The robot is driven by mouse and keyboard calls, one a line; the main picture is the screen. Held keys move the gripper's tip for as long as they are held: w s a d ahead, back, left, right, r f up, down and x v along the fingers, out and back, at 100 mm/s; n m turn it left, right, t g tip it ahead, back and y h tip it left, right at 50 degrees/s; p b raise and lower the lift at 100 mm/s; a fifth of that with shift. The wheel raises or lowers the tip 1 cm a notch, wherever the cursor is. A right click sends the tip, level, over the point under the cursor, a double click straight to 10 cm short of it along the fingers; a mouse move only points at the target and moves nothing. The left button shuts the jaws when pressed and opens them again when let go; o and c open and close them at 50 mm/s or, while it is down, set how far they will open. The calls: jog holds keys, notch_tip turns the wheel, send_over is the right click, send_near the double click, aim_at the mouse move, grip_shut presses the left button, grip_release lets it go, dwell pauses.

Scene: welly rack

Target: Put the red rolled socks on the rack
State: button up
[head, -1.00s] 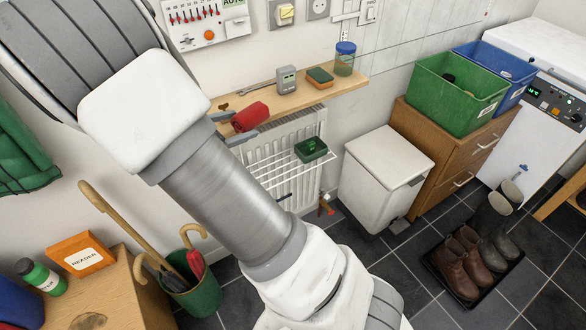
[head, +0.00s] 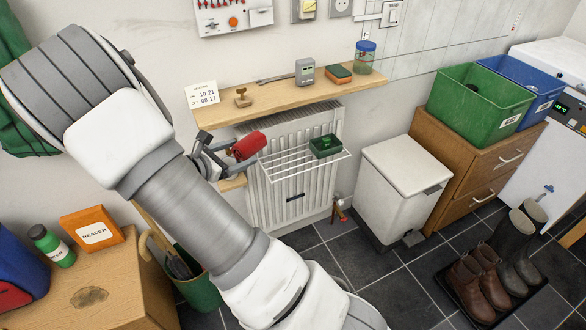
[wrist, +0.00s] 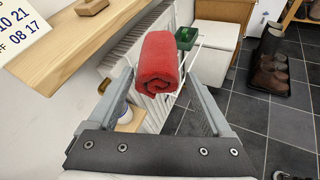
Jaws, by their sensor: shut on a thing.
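My gripper (head: 236,156) is shut on the red rolled socks (head: 249,145), with the roll sticking out past the fingertips. In the wrist view the socks (wrist: 160,64) sit between the two fingers, their spiral end facing the camera. The rack (head: 287,178) is a white wire shelf on the front of the radiator. The socks are held in the air by its left end in the head view, and I see no contact with its wires. A dark green box (head: 326,146) is at the rack's right end; it also shows beyond the socks in the wrist view (wrist: 186,37).
A wooden shelf (head: 290,95) runs above the radiator (head: 310,205), carrying a stamp, a grey device, a sponge and a jar. A white bin (head: 395,190) stands right of the radiator. The left and middle of the rack look bare.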

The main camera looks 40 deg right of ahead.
jog(key=s+d+f+m+g+b, duration=0.2)
jog(key=d+m+g+b, duration=0.15)
jog(key=d, duration=0.65)
jog(key=s+d+f+m+g+b, duration=0.2)
jog(key=d+b, duration=0.2)
jog(key=d, duration=0.6)
jog(key=b, duration=0.4)
send_over(274, 168)
jog(key=shift+n, duration=0.25)
notch_tip(274, 168, down, 7)
jog(key=shift+s+r, duration=0.1)
jog(key=shift+r, duration=0.1)
jog(key=shift+a+f+b, duration=0.1)
jog(key=shift+f+b, duration=0.6)
jog(key=shift+f, duration=1.3)
jog(key=shift+f, duration=0.15)
jog(key=o, duration=1.1)
